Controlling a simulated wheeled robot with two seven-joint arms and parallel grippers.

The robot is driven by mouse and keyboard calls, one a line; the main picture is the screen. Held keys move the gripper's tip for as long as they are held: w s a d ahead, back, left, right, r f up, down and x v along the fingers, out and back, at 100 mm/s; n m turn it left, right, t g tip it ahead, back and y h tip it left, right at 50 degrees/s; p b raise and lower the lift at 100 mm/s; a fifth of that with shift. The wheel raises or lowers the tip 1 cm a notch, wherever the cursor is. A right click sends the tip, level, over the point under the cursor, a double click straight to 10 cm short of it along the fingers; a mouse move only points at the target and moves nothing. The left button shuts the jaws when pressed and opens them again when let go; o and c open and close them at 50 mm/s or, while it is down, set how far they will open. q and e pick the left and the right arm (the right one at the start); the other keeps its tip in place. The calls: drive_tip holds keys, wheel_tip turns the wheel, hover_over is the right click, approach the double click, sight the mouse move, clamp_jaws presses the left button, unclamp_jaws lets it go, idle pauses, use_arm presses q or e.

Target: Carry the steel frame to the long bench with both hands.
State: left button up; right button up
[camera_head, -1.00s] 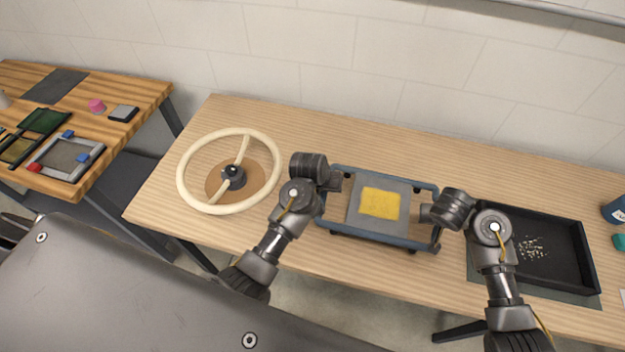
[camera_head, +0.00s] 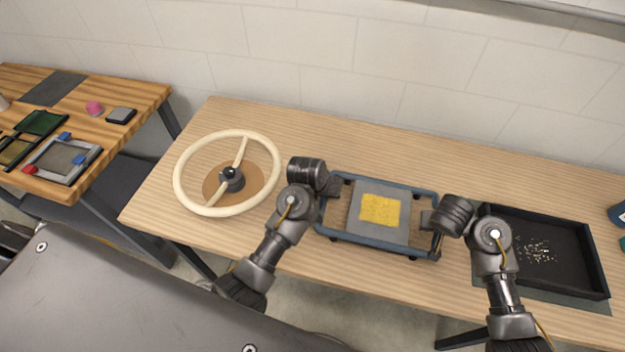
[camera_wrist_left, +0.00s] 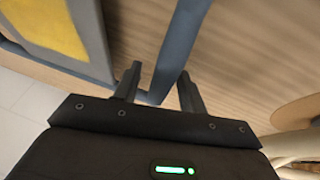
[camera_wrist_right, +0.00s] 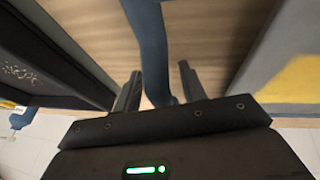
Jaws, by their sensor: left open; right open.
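The steel frame (camera_head: 376,242) is a blue tubular rectangle on the long light-wood bench (camera_head: 300,130), with a grey plate (camera_head: 366,228) and a yellow patch (camera_head: 380,208) inside it. My left gripper (camera_head: 333,186) is at its left end and my right gripper (camera_head: 428,219) at its right end. In the left wrist view the frame's blue bar (camera_wrist_left: 176,55) passes between the open fingers. In the right wrist view the bar (camera_wrist_right: 152,45) also runs between the open fingers. Neither gripper is closed on the bar.
A cream wheel (camera_head: 182,200) on a brown disc stands left of the frame. A black tray (camera_head: 597,262) with pale bits lies close to its right. A striped-wood table (camera_head: 140,95) with small items stands at far left. The bench behind the frame is clear.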

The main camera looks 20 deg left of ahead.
drive_tip(key=shift+s+a+r, duration=0.1)
drive_tip(key=shift+a+r, duration=0.1)
drive_tip(key=shift+r, duration=0.2)
use_arm(q)
drive_tip(key=v, duration=1)
drive_tip(key=shift+s+r, duration=0.15)
drive_tip(key=shift+r, duration=0.05)
use_arm(e)
drive_tip(key=v, duration=1.1)
drive_tip(key=shift+s, duration=0.15)
drive_tip(key=shift+d, duration=0.15)
